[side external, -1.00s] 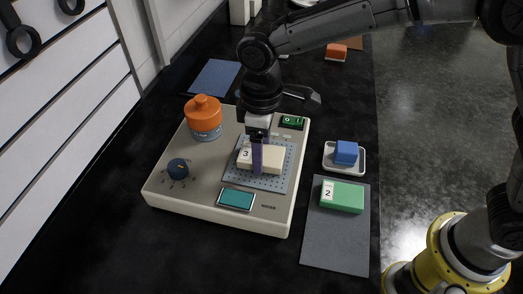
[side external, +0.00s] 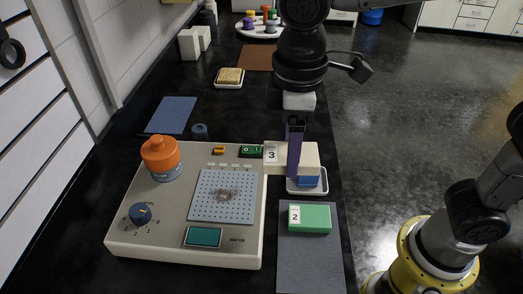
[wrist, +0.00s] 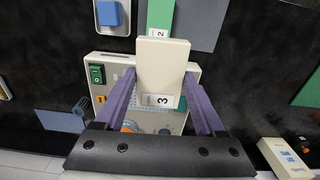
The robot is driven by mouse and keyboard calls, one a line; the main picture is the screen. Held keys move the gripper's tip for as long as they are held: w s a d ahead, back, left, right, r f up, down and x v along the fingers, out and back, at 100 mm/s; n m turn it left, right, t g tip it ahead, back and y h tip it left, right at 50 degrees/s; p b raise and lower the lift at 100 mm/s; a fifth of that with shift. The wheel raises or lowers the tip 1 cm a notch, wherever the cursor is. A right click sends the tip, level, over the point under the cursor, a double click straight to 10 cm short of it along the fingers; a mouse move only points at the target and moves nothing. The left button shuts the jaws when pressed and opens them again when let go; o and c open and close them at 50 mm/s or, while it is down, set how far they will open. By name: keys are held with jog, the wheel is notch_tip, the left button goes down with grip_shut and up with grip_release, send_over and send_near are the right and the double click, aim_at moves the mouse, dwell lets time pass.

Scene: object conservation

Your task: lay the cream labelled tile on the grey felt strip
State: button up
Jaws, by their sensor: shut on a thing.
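The cream tile (side external: 308,153) with a "3" label is held up in my gripper (side external: 294,172), whose purple fingers are shut on it. In the side view it overlaps the blue block (side external: 308,181); I cannot tell its exact height. In the wrist view the cream tile (wrist: 163,60) sits between the fingers (wrist: 160,78), label end toward the palm. The grey felt strip (side external: 309,265) lies at the front right. A green tile (side external: 313,219) labelled "2" lies on its far end. In the wrist view the tile partly hides the green tile (wrist: 160,14).
A white dish (side external: 322,188) holds the blue block. The near part of the strip is clear.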

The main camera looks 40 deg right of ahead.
jog(key=shift+s+d+r, duration=0.25)
jog(key=shift+s+d, duration=0.1)
jog(key=shift+s, duration=0.15)
jog(key=s+d+f, duration=0.3)
jog(key=s+d, duration=0.1)
jog(key=s, duration=0.5)
jog(key=s+d+f, duration=0.3)
jog(key=s+d, duration=0.1)
jog(key=s, duration=0.5)
send_over(310, 267)
jog(key=f, duration=0.9)
jog(key=shift+s+d, duration=0.25)
jog(key=shift+d, duration=0.1)
jog(key=shift+w+a+f, duration=0.1)
jog(key=shift+f, duration=0.15)
jog(key=shift+w+a+f, duration=0.1)
jog(key=shift+a+f, duration=0.05)
jog(key=shift+f, duration=0.75)
jog(key=shift+w+a+f, duration=0.1)
jog(key=shift+f, duration=0.8)
jog(key=shift+f, duration=0.2)
